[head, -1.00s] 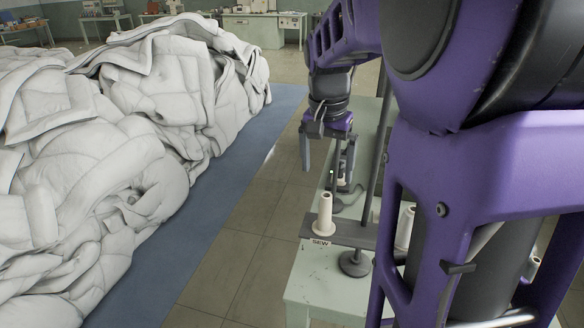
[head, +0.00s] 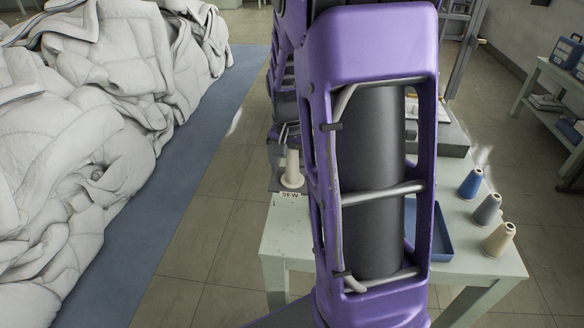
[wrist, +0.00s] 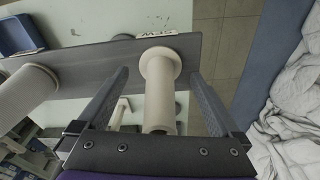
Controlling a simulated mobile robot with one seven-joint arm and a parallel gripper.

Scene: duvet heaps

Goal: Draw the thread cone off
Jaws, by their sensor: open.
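The cream thread cone (head: 291,172) stands upright on the end of a grey bar with a SEW label (head: 289,195). In the wrist view the cone (wrist: 160,95) lies between the two fingers of my gripper (wrist: 159,74), its flanged base against the bar (wrist: 90,72) and its narrow end toward the palm. The fingers are open, one on each side of the cone, with a visible gap on both sides. In the head view my own arm hides most of the gripper and the rest of the bar.
A second pale cone (wrist: 25,95) is on the same bar, left in the wrist view. Blue (head: 470,183), grey (head: 487,209) and beige (head: 498,239) cones and a blue tray (head: 441,235) are on the pale green table (head: 290,245). White duvet heaps (head: 80,150) lie left.

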